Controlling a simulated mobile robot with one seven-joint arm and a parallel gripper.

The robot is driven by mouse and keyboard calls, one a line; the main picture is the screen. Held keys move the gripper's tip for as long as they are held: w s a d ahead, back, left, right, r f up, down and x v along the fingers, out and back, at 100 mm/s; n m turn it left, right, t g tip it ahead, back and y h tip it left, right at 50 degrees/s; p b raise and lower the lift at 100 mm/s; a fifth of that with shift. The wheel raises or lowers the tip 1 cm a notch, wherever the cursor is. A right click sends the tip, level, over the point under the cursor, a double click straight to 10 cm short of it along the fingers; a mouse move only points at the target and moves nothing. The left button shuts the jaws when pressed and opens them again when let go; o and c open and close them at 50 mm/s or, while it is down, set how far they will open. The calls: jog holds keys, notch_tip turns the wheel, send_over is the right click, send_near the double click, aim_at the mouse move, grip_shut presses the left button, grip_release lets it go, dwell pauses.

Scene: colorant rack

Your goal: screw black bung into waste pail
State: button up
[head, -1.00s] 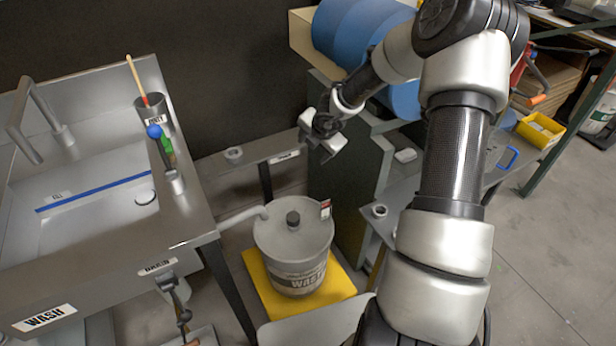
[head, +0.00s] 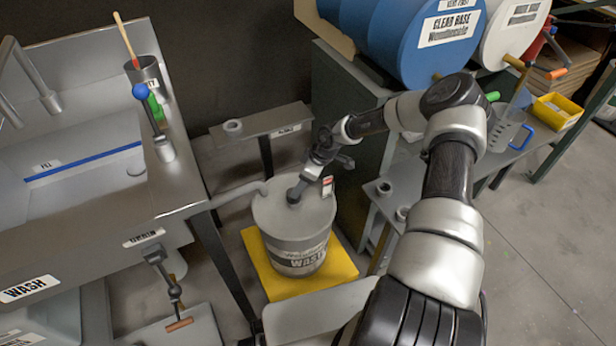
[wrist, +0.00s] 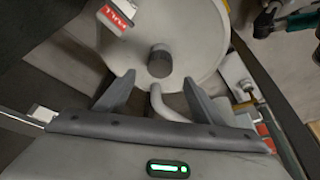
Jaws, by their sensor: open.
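The waste pail (head: 318,226) is a grey drum with a "WASTE" label, standing on a yellow base. The dark bung (head: 293,195) sits upright on the pail's lid, and it also shows in the wrist view (wrist: 159,61). Whether it is seated in a hole or threaded cannot be told. My gripper (head: 304,186) is just above the lid beside the bung in the head view. In the wrist view my gripper (wrist: 158,88) is open, with its two fingers spread and the bung beyond their tips, roughly centred between them. Nothing is held.
A red and white tag (head: 327,187) stands at the lid's edge, near my gripper. A grey pipe (head: 240,193) reaches the pail from the sink side. The sink (head: 70,240) is at left, a small shelf (head: 275,120) behind, and drums (head: 400,35) at the upper right.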

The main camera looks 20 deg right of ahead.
jog(key=b+x, duration=0.2)
jog(key=x, duration=0.6)
jog(key=shift+a+f, duration=0.1)
jog(key=shift+f, duration=0.25)
jog(key=shift+c, duration=0.5)
jog(key=c, duration=1)
jog(key=o, duration=0.9)
